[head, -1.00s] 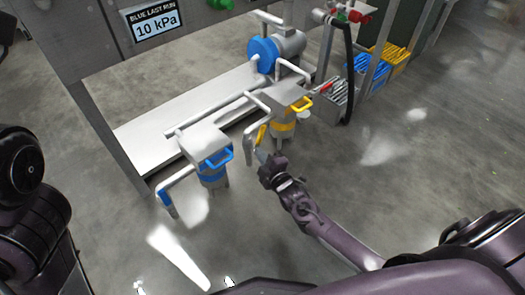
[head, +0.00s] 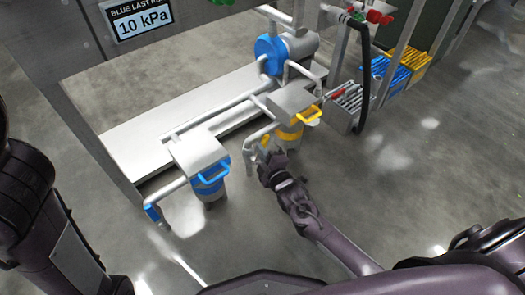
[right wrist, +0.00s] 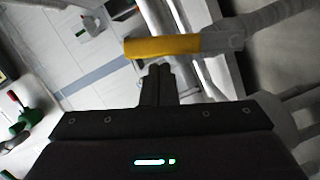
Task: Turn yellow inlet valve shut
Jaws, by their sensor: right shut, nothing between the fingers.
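The yellow inlet valve's lever (head: 265,141) sits on the grey pipe at the left of the yellow-banded filter housing (head: 290,133). In the right wrist view the yellow lever (right wrist: 165,46) lies almost level across the picture, its right end at a grey pipe fitting (right wrist: 222,38). My right gripper (head: 265,158) is shut and empty, close beside the lever. Its closed fingertips (right wrist: 158,70) show just below the lever; I cannot tell whether they touch it. My left arm shows at the left edge of the head view, but its gripper is out of the picture.
A blue-banded housing (head: 210,185) with its own blue lever (head: 152,212) stands to the left. A blue pump (head: 271,55) is behind. A black hose (head: 365,80) and blue (head: 385,75) and yellow crates (head: 412,62) are at the right. The front floor is clear.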

